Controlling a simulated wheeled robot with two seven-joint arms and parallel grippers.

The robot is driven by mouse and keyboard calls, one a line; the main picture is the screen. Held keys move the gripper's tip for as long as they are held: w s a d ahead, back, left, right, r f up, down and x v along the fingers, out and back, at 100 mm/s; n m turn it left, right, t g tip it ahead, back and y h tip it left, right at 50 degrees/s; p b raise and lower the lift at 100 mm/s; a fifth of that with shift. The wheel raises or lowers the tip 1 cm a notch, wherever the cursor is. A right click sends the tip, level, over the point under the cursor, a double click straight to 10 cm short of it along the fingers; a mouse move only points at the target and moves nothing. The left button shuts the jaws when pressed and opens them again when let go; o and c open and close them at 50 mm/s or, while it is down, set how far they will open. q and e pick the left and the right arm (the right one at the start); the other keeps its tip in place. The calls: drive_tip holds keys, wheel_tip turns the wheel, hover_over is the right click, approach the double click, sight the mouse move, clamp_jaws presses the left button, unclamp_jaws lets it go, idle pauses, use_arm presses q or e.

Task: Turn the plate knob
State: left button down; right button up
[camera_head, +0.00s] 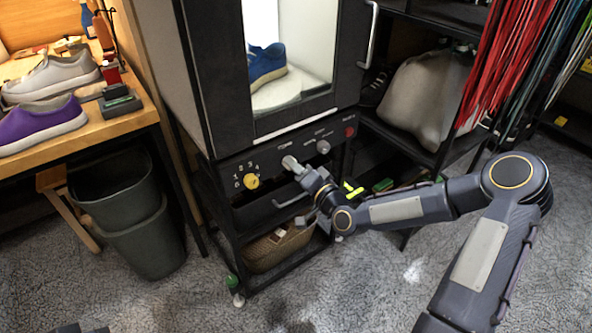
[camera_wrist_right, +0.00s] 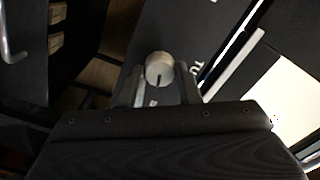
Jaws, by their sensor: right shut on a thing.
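The cleaning cabinet (camera_head: 215,75) has a front panel below its window with several knobs. A pale round plate knob (camera_wrist_right: 159,69) with a dark pointer mark sits between the fingers of my right gripper (camera_wrist_right: 160,92), and lettering starting "TU" shows beside it. In the head view my right gripper (camera_head: 298,170) is at the middle of the panel, shut on this knob, whose pale end just shows (camera_head: 289,161). A yellow knob (camera_head: 251,181) is to the left, a grey knob (camera_head: 323,146) and a red button (camera_head: 349,132) to the right. My left gripper is barely visible at the bottom left edge.
A blue sneaker (camera_head: 266,62) stands on a white plate (camera_head: 275,93) behind the window. A wicker basket (camera_head: 281,247) sits on the shelf below. A dark bin (camera_head: 148,245) and a wooden bench with sneakers stand at left. The front floor is clear.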

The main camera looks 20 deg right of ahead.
drive_tip(key=shift+f+m, duration=0.1)
drive_tip(key=shift+m, duration=1.5)
drive_tip(key=o, duration=1)
drive_tip(key=shift+s, duration=0.1)
drive_tip(key=v, duration=0.7)
drive_tip(key=shift+s+d+p, duration=0.15)
drive_tip(key=shift+s+p, duration=0.15)
drive_tip(key=shift+p, duration=0.1)
